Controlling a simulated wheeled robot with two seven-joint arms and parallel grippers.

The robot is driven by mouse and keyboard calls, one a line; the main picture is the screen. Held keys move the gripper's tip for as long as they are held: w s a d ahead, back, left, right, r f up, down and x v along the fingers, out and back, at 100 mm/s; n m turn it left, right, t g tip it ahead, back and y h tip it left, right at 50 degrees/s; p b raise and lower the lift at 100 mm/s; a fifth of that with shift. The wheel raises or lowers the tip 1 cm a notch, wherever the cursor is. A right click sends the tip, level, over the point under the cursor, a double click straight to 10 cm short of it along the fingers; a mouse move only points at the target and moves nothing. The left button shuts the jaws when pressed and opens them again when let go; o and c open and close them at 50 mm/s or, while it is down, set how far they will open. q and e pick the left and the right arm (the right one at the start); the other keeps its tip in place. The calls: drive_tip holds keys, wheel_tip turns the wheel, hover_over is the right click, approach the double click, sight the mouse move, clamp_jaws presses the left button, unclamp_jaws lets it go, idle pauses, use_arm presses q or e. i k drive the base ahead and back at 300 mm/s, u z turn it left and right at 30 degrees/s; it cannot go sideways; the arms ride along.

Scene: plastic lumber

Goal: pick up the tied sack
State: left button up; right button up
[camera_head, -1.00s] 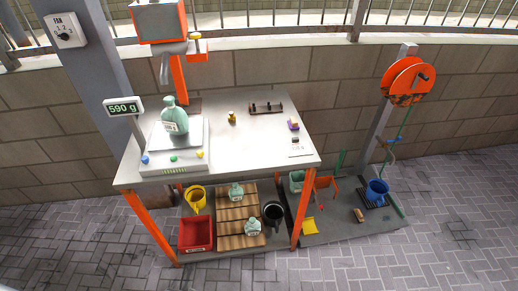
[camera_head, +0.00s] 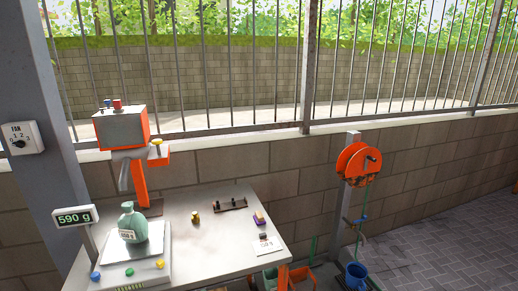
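A pale green sack (camera_head: 133,224) with a tied neck and a white label stands upright on the plate of the scale (camera_head: 148,243), at the left of the workbench. Similar sacks on the lower shelf are out of view now. Neither of my grippers shows in the head view.
The grey-topped workbench (camera_head: 205,237) carries a small yellow item (camera_head: 195,217), a dark rack (camera_head: 231,204) and a purple block (camera_head: 259,219). A grey and orange machine (camera_head: 121,127) rises behind the scale. An orange reel (camera_head: 358,164) and blue bucket (camera_head: 356,275) stand right.

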sight(134, 228)
drive_tip(key=u, duration=1.35)
